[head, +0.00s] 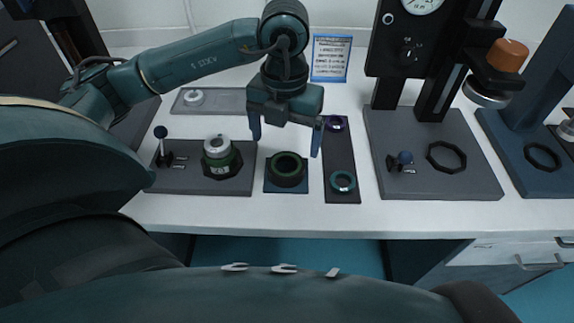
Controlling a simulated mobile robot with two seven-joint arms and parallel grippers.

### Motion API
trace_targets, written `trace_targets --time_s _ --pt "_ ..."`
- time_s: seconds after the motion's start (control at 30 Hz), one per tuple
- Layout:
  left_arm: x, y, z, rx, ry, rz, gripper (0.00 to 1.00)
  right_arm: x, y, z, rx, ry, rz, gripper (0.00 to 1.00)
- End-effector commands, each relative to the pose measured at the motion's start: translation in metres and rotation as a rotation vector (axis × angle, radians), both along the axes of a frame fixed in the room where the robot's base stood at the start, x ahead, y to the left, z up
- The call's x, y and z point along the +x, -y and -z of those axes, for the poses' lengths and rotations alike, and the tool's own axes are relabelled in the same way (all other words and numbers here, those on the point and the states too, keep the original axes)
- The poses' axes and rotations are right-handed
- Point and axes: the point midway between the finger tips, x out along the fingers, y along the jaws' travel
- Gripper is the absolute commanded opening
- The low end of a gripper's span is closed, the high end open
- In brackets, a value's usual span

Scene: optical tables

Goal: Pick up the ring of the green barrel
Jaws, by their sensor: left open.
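A short dark green barrel-like ring (287,179) sits on a small blue pad (271,188) in the middle of the table. My left gripper (286,145) is open and empty, pointing down above and slightly behind it, with a finger to either side. A green cylinder (220,161) with a metal top stands in a black collar on a grey base plate to the left. A teal-edged ring (342,189) lies on a narrow dark strip to the right. I cannot tell which of these parts the barrel's ring is. My right gripper is not in view.
A dark ring with a purple tint (334,130) lies at the strip's far end. A grey tray (227,107) is at the back left. A tall black gauge stand (432,78) rises from a grey plate at right. A blue-framed sign (331,76) stands behind.

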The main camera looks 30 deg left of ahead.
Motion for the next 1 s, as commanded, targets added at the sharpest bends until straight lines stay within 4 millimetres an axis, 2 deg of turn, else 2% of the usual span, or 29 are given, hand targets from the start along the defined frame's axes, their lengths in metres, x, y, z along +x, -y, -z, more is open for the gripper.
trace_targets --time_s 0.27,0.53,0.8,1.0 --pt "-0.001 0.001 0.023 -0.001 -0.004 0.000 0.90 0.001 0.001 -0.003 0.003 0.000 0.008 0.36" --pt "-0.001 0.001 0.060 -0.002 -0.003 0.000 0.90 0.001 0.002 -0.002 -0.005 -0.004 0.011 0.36" --pt "-0.001 0.002 0.064 -0.001 0.000 0.001 0.90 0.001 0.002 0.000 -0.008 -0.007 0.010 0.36" --pt "-0.001 0.002 0.064 -0.002 0.000 0.001 0.74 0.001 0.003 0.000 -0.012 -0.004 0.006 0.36"
